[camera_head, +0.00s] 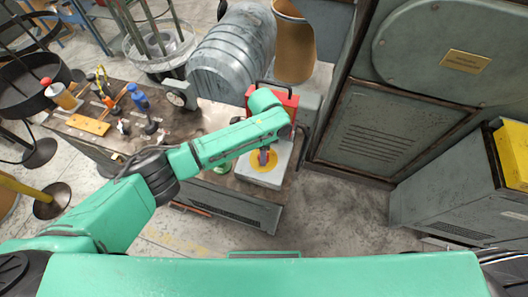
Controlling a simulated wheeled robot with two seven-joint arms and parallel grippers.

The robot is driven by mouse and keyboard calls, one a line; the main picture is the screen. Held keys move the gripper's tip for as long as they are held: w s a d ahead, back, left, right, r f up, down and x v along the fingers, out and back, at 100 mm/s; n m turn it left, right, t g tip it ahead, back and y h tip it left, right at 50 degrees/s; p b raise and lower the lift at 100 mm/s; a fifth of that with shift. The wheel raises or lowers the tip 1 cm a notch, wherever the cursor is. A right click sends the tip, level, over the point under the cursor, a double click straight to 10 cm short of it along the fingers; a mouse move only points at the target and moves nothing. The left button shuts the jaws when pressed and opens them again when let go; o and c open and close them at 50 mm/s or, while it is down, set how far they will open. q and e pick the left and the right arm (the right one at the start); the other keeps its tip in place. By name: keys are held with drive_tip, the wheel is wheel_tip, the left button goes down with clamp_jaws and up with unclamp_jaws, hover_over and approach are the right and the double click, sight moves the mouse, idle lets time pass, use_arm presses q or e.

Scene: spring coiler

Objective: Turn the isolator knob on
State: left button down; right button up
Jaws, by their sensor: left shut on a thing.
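The isolator is a pale grey box (278,172) with a round yellow plate (262,166) on its face, on the bench in the middle of the view. The isolator knob (264,158) is a small reddish handle at the centre of that plate. My left arm comes in from the left and passes just above the box. My left gripper (268,152) is at the knob and shut on it. My own forearm and wrist cover most of the fingers and the upper part of the plate. The knob's exact angle is hard to read. My right gripper is out of view.
A red case (281,100) with a dark handle stands behind the isolator. A large grey cabinet (391,130) stands close on the right. Open concrete floor (340,215) lies in front.

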use_arm(q)
drive_tip(key=shift+w+r, duration=0.1)
idle(0.3)
drive_tip(key=shift+c, duration=1.8)
unclamp_jaws()
wheel_tip(320, 180, up, 20)
drive_tip(key=b, duration=0.1)
